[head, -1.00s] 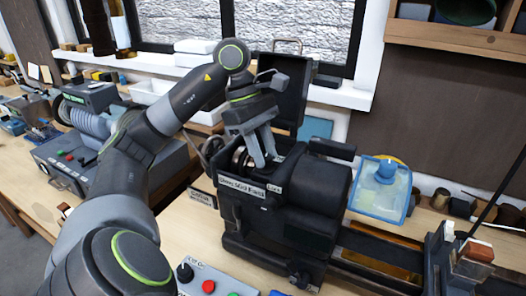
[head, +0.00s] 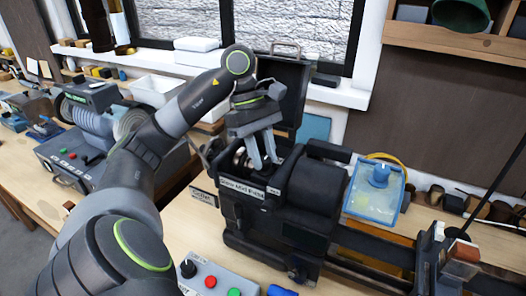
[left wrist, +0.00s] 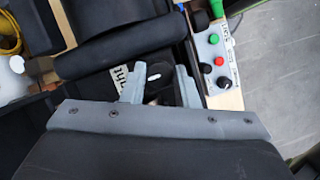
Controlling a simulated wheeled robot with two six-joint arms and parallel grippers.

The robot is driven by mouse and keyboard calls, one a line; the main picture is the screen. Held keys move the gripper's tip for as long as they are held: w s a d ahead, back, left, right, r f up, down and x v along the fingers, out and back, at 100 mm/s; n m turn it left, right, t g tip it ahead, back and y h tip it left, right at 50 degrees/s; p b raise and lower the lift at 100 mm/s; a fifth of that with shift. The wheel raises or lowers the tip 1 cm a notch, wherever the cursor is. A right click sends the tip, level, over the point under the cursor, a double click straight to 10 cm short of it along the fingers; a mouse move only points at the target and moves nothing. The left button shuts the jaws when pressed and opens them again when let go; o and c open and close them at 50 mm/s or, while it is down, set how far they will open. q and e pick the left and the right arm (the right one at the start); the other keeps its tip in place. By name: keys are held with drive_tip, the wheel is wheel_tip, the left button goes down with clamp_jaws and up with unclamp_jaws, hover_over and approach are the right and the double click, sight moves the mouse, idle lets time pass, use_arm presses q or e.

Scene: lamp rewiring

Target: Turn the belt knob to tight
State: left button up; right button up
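My left gripper (head: 264,162) reaches down into the open top of the black lathe headstock (head: 312,192), behind its nameplate. In the left wrist view the fingers (left wrist: 160,84) stand apart, one on each side of a dark knob (left wrist: 161,72) with a white mark. I cannot tell whether they touch it. Beside the left finger is a partly covered white label (left wrist: 118,78) whose visible letters read "ght". In the head view the knob is hidden by the gripper and housing. My right gripper is in neither view.
The raised headstock cover (head: 284,88) stands close behind the gripper. A control box (head: 222,281) with a black knob and red and green buttons sits in front of the lathe. A blue translucent container (head: 375,192) stands to the right.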

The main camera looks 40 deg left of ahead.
use_arm(q)
drive_tip(key=o, duration=0.4)
drive_tip(key=shift+o, duration=0.2)
drive_tip(key=p+v, duration=1)
drive_tip(key=v, duration=0.2)
idle(0.4)
